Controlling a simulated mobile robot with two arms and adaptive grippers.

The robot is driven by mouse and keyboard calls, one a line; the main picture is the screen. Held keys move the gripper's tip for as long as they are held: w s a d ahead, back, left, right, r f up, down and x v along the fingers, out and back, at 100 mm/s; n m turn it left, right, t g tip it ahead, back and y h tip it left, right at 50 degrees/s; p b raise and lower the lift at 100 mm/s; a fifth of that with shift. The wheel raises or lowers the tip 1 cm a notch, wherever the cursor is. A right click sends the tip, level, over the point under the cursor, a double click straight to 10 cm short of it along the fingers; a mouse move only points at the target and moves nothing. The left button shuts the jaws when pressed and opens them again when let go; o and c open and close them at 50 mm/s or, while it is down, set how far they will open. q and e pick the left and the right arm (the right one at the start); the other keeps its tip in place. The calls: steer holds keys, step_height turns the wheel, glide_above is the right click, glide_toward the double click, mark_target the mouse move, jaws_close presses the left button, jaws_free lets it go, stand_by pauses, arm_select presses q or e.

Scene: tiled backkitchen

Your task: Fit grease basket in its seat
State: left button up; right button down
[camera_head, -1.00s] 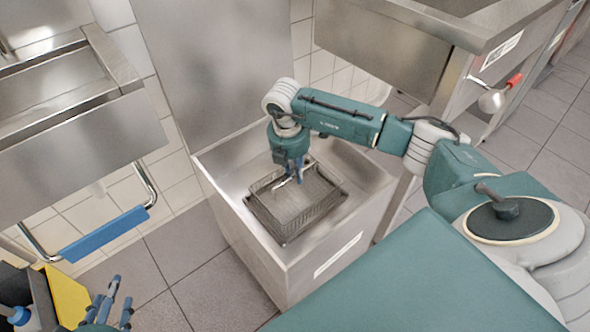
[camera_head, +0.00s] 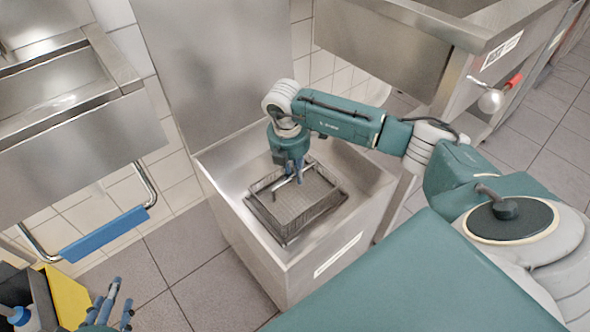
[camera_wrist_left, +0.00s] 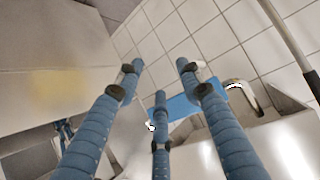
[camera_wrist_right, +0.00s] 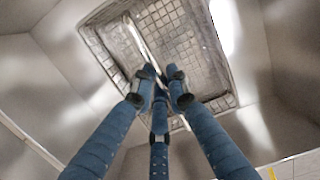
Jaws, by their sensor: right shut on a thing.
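The grease basket (camera_head: 312,200) is a dark wire mesh tray inside the open steel bin (camera_head: 222,186). It sits low between the bin walls; I cannot tell whether it rests fully on its support. My right gripper (camera_head: 293,181) is over the basket and shut on its bar handle (camera_wrist_right: 142,45), which crosses the basket in the right wrist view. The basket's mesh floor and rim (camera_wrist_right: 232,72) show behind the fingers (camera_wrist_right: 160,80). My left gripper (camera_head: 112,300) is open and empty at the lower left, far from the bin; its spread fingers show in the left wrist view (camera_wrist_left: 160,75).
A steel sink unit with a blue-wrapped rail (camera_head: 105,232) stands at the left. A yellow object (camera_head: 66,296) is at the lower left. A steel counter (camera_head: 400,50) with a red-handled valve (camera_head: 497,98) is at the right. Tiled floor is clear left of the bin.

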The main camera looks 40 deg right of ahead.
arm_select(q)
steer(key=shift+w+d+r+t, duration=0.2)
steer(key=shift+w+r+t, duration=0.1)
steer(key=shift+w+r, duration=0.15)
arm_select(e)
steer(key=shift+f, duration=0.25)
steer(key=c, duration=1.6)
jaws_free()
steer(key=shift+c, duration=0.2)
arm_select(q)
steer(key=shift+r, duration=0.1)
arm_select(e)
step_height(320, 180, up, 12)
steer(key=a, duration=0.1)
steer(key=shift+a, duration=0.25)
arm_select(q)
steer(key=shift+s, duration=0.1)
arm_select(e)
steer(key=shift+s+f, duration=0.1)
